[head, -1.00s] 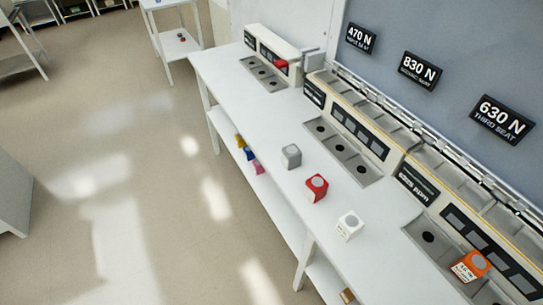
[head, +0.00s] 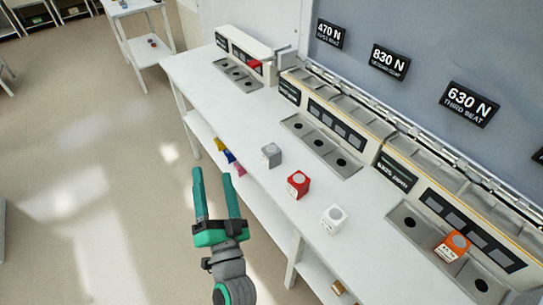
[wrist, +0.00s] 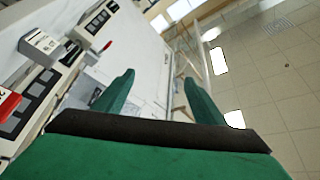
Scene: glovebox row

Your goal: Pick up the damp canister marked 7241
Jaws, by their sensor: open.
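Several small block-shaped canisters with round lids are in the head view. A grey canister (head: 271,154), a red canister (head: 298,184) and a white canister (head: 333,219) stand along the front of the white bench. An orange canister (head: 453,246) with a white label sits in the right-hand tray. The number 7241 cannot be read on any of them, and I cannot tell which is damp. My gripper (head: 212,173) is open and empty, in front of the bench and left of the canisters. In the wrist view, its open fingers (wrist: 158,76) hold nothing.
The white bench (head: 205,102) runs diagonally, with grey seat trays (head: 322,147) against instrument panels behind. Signs reading 470 N, 830 N and 630 N hang above. Coloured items (head: 229,157) lie on the shelf below. Open floor (head: 90,190) lies to the left.

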